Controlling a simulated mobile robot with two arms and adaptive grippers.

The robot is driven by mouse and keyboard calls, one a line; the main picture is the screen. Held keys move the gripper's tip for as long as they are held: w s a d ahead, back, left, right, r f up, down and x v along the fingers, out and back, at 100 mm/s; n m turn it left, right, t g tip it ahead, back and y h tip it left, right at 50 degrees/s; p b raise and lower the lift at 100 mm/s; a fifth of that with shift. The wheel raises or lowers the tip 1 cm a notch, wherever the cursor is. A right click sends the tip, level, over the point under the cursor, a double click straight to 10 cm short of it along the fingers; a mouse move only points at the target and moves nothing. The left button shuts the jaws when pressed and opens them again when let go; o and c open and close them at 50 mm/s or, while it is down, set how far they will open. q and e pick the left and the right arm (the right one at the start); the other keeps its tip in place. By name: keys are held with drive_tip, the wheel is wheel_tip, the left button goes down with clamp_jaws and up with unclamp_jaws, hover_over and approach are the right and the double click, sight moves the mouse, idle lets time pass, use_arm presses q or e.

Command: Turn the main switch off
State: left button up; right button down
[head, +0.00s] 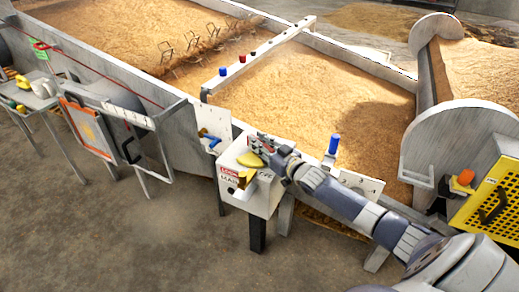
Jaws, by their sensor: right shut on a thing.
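The main switch box (262,201) is a pale box on dark legs in the middle of the head view, with a red and white label reading "MAIN" on its front. A yellow switch handle (249,160) sits at its top, and another yellow part (246,180) shows lower on the front. My right gripper (266,151) reaches in from the right and is shut at the yellow handle, its fingers small and partly hidden. My left gripper is not in view.
A long metal trough (178,140) of grain runs behind the box. A blue-handled valve (209,139) is left of it, and a blue knob (334,144) stands to the right. A yellow perforated guard (490,205) is at far right. The floor (150,240) in front is clear.

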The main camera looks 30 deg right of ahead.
drive_tip(key=shift+a+r, duration=0.1)
drive_tip(key=shift+r, duration=0.1)
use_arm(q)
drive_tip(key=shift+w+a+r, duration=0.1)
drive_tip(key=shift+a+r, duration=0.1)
use_arm(e)
drive_tip(key=c, duration=1.4)
unclamp_jaws()
drive_tip(key=shift+f, duration=0.1)
drive_tip(key=shift+c, duration=0.2)
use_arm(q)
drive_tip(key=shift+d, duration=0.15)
use_arm(e)
drive_tip(key=shift+f, duration=0.1)
drive_tip(key=shift+s+f, duration=0.1)
drive_tip(key=shift+s, duration=0.45)
drive_tip(key=s+d, duration=0.1)
drive_tip(key=s, duration=0.9)
drive_tip(key=shift+s+d, duration=0.3)
drive_tip(key=shift+s, duration=0.1)
